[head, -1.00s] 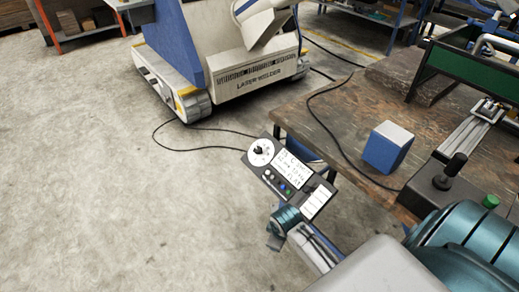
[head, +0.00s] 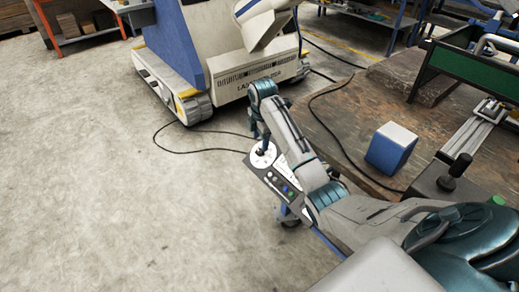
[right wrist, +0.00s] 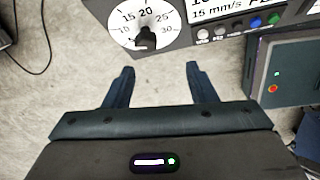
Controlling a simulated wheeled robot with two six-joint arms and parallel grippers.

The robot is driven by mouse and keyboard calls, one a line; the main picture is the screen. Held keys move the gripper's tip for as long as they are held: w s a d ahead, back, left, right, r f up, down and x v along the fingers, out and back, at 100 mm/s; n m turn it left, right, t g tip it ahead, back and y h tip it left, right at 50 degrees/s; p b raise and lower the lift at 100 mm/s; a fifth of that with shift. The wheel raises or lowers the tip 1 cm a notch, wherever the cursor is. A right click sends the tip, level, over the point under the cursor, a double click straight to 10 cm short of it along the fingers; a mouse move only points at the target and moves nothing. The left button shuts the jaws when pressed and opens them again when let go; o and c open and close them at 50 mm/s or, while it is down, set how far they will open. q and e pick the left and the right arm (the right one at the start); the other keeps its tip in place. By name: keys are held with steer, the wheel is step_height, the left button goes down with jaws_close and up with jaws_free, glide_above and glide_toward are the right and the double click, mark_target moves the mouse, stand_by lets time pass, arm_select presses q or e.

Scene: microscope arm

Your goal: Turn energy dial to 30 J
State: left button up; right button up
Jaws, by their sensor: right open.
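The energy dial (head: 262,155) is a white disc with a black knob on the upper left of the grey control panel (head: 268,180). In the right wrist view the dial (right wrist: 130,25) sits at the top, with numbers from about 15 to 30 legible. Its black knob (right wrist: 146,40) seems to point near 20, but the exact setting is unclear. My right gripper (head: 262,140) hangs over the dial in the head view. In the right wrist view my right gripper (right wrist: 160,72) is open and empty, its fingertips apart from the knob. My left gripper is out of view.
Coloured buttons (right wrist: 255,22) and a display (right wrist: 215,12) lie right of the dial. A box with a red light (right wrist: 285,75) is at the right. The workbench (head: 340,115) holds a blue-white box (head: 391,147). The laser welder (head: 215,60) stands behind; a cable crosses the floor.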

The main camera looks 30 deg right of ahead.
mark_target(260, 150)
steer(key=shift+n, duration=0.5)
steer(key=w+f, duration=0.1)
steer(key=f, duration=0.4)
steer(key=w+d+f, duration=0.1)
steer(key=f, duration=0.1)
steer(key=shift+w+d+f, duration=0.1)
steer(key=shift+w+f, duration=0.2)
steer(key=shift+f, duration=0.1)
steer(key=c, duration=1)
